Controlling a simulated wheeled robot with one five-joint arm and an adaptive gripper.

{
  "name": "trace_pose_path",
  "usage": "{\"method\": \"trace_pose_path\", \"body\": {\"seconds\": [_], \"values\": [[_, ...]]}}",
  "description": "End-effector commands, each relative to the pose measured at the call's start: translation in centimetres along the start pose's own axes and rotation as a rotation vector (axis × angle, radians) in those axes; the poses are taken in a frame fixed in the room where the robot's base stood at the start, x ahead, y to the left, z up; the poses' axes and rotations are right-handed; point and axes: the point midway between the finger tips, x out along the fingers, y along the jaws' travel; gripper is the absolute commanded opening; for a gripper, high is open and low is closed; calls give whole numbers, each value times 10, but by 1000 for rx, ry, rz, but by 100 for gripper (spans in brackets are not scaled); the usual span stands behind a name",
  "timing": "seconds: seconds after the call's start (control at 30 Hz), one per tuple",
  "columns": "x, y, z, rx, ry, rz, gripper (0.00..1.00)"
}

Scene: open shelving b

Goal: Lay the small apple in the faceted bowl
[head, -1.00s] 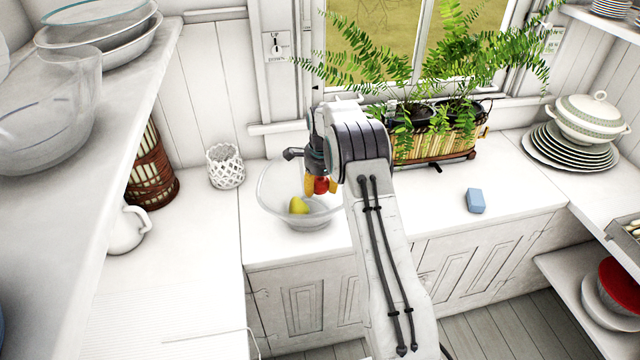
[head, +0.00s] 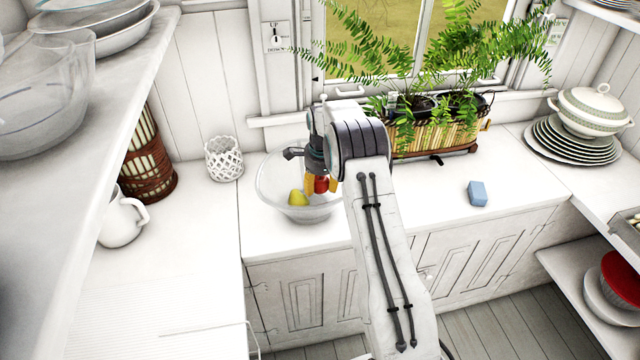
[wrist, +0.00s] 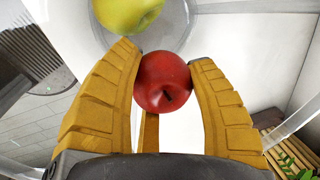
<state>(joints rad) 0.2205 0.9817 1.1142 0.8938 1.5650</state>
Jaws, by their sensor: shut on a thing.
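The small apple (head: 321,184) is red and held between the yellow fingers of my gripper (head: 315,184). It also shows in the wrist view (wrist: 163,82), with a finger against each side. The clear faceted bowl (head: 275,205) stands on the counter below the window. My gripper holds the apple over the bowl, at about its rim. I cannot tell whether the apple touches the glass. A yellow-green fruit (head: 298,198) lies in the bowl; in the wrist view it (wrist: 128,12) is at the top, apart from the apple.
A white lattice cup (head: 224,158) stands left of the bowl. A fern planter (head: 435,135) is behind and right of my arm. A blue block (head: 477,193) lies on the right counter, which is otherwise clear around it. A shelf with glass bowls (head: 40,110) juts in at left.

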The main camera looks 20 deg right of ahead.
Motion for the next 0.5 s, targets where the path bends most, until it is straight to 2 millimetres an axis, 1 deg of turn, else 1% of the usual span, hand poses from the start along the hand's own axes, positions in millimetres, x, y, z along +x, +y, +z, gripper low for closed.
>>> {"method": "trace_pose_path", "body": {"seconds": [0.5], "values": [[4, 0, 0, 0, 0, -1, 18]]}}
